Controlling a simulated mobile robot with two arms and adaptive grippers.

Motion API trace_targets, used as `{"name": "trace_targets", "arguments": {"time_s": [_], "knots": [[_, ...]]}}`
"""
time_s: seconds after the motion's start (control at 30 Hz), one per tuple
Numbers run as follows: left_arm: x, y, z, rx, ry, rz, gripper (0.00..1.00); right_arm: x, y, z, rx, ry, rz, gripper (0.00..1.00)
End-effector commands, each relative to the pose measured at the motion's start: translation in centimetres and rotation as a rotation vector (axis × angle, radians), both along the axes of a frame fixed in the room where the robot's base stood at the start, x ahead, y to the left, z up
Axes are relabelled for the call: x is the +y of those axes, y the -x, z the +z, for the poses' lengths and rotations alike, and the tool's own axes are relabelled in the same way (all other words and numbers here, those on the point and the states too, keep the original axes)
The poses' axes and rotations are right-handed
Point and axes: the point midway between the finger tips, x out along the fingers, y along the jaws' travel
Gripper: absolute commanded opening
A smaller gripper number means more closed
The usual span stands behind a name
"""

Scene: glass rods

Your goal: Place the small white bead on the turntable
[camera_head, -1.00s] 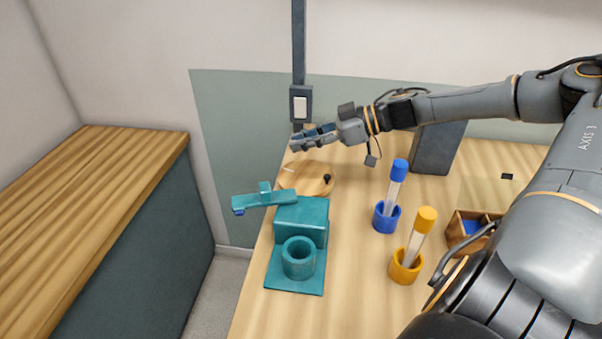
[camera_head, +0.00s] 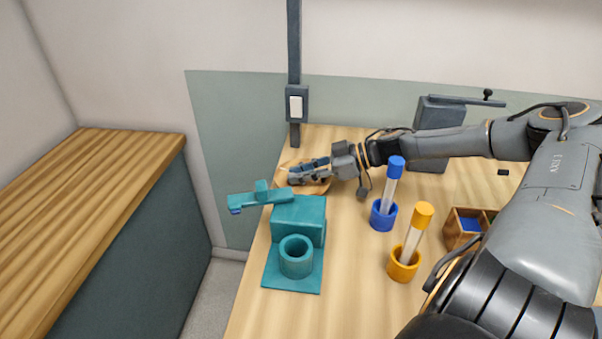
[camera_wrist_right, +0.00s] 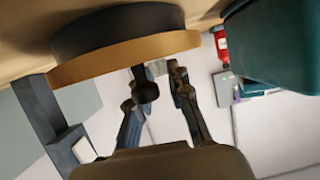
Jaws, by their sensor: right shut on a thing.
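The turntable (camera_head: 318,190) is a round wooden disc at the far left of the table, mostly hidden under my right gripper. In the right wrist view its wooden edge (camera_wrist_right: 120,60) and dark base show, with a dark knob (camera_wrist_right: 146,90) in front of the fingers. My right gripper (camera_head: 292,178) is over the disc, low and shut. In the wrist view a small pale thing, apparently the white bead (camera_wrist_right: 156,68), shows between the fingertips (camera_wrist_right: 160,70). Whether it touches the disc I cannot tell. My left gripper is out of view.
A teal stand (camera_head: 300,215) with an arm and a cup is just in front of the turntable. A blue-capped tube (camera_head: 391,185) and an orange-capped tube (camera_head: 414,235) stand in holders to the right. A wooden box (camera_head: 455,238) and a dark grey block (camera_head: 438,116) are farther right.

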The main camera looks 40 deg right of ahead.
Motion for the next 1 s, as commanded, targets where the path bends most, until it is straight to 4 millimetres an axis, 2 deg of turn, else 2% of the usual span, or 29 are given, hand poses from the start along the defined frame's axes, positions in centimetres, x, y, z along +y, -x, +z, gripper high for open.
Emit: {"name": "trace_targets", "arguments": {"time_s": [0.1, 0.13, 0.23, 0.67, 0.87, 1.0], "knots": [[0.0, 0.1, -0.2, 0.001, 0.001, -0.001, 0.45, 0.0, 0.0, -0.3, 0.0, -0.001, 0.0, 0.05], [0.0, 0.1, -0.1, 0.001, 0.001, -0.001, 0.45, 0.0, 0.0, -0.2, 0.0, -0.001, 0.0, 0.23], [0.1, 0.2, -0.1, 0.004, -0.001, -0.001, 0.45, 0.0, 0.0, -0.2, 0.001, -0.001, 0.0, 0.41], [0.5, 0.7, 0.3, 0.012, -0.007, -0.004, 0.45, -0.3, 0.3, 0.4, 0.003, 0.001, 0.001, 0.41], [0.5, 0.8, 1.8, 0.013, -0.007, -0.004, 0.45, -2.1, 2.2, 1.7, 0.003, 0.004, -0.003, 0.41], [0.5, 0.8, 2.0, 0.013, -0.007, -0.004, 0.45, -3.8, 4.0, 2.6, 0.001, 0.005, -0.001, 0.41]]}}
